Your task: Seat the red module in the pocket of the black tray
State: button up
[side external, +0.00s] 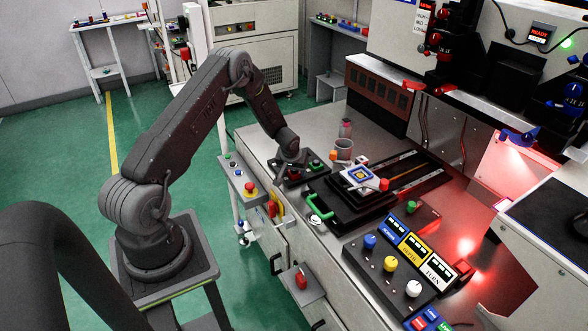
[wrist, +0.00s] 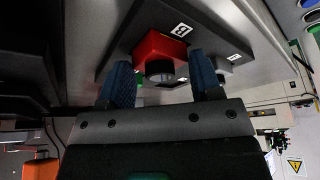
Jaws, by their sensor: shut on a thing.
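The red module (wrist: 160,47), a red block with a round black knob, is between the two blue ribbed fingers of my gripper (wrist: 162,80) in the wrist view. My gripper is shut on it. It sits at a dark holder (wrist: 118,50) with white label plates. In the side external view my gripper (side external: 291,158) is low over this dark holder, with red at its tip. The black tray (side external: 338,217) lies to the right, with a green handle at its front left. A white, blue and yellow square piece (side external: 360,177) covers part of the tray, so I cannot make out the pocket.
A grey cup (side external: 343,150) and a small pink-capped bottle (side external: 346,128) stand behind the tray. A control box (side external: 378,268) with coloured knobs is at its front right. Dark rails (side external: 415,172) run behind the tray. A machine head (side external: 440,45) hangs at upper right.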

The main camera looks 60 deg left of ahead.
jog(key=shift+f, duration=0.15)
jog(key=o, duration=0.9)
